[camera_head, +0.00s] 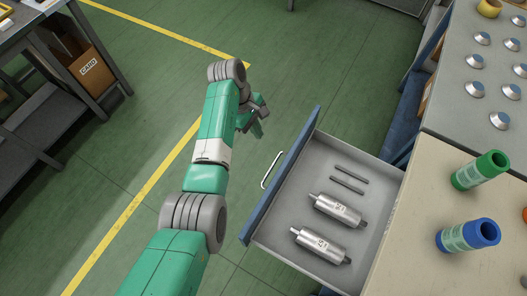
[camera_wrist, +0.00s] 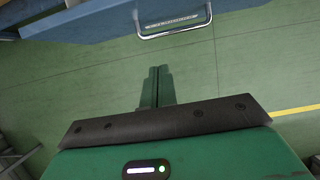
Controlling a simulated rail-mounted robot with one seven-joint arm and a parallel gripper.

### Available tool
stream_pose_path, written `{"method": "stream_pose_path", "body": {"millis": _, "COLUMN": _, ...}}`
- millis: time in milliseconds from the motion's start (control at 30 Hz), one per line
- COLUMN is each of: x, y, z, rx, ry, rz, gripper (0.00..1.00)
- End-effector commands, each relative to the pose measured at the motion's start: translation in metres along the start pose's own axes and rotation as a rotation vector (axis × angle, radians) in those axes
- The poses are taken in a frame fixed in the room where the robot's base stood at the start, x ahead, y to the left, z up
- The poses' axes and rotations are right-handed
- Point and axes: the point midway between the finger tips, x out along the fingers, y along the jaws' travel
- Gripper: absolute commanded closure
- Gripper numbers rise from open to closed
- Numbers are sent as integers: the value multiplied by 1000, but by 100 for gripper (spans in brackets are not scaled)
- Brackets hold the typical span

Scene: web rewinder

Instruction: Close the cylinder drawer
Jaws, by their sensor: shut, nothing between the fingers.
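The cylinder drawer (camera_head: 272,243) is pulled out from the workbench, with a blue front panel (camera_head: 281,178) and a silver bar handle (camera_head: 271,170). Two metal cylinders (camera_head: 338,211) (camera_head: 320,245) and two thin dark rods (camera_head: 350,174) lie inside it. My gripper (camera_head: 258,132) is in front of the drawer, beyond the handle in the head view, apart from it. In the wrist view my gripper (camera_wrist: 158,72) has its fingers together with nothing between them. The handle (camera_wrist: 174,27) and the blue panel (camera_wrist: 95,24) show at the top of that view.
A shelf with a cardboard box (camera_head: 90,72) stands at the left. Green floor with yellow lines is clear before the drawer.

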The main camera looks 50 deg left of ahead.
Motion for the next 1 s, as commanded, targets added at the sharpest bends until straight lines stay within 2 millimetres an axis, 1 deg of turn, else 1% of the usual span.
{"method": "stream_pose_path", "body": {"millis": 67, "x": -1, "y": 0, "z": 1, "rx": 1, "ry": 1, "rz": 0, "gripper": 100}}
{"method": "stream_pose_path", "body": {"millis": 167, "x": 10, "y": 0, "z": 0, "rx": 2, "ry": 1, "rz": 1, "gripper": 100}}
{"method": "stream_pose_path", "body": {"millis": 600, "x": 104, "y": 1, "z": -1, "rx": 5, "ry": 3, "rz": 2, "gripper": 100}}
{"method": "stream_pose_path", "body": {"millis": 700, "x": 107, "y": 1, "z": 16, "rx": 8, "ry": 4, "rz": 4, "gripper": 100}}
{"method": "stream_pose_path", "body": {"millis": 800, "x": 111, "y": 1, "z": 28, "rx": 7, "ry": 5, "rz": 4, "gripper": 100}}
{"method": "stream_pose_path", "body": {"millis": 900, "x": 113, "y": 1, "z": 35, "rx": 5, "ry": 4, "rz": 4, "gripper": 100}}
{"method": "stream_pose_path", "body": {"millis": 1000, "x": 113, "y": 1, "z": 38, "rx": 4, "ry": 3, "rz": 4, "gripper": 100}}
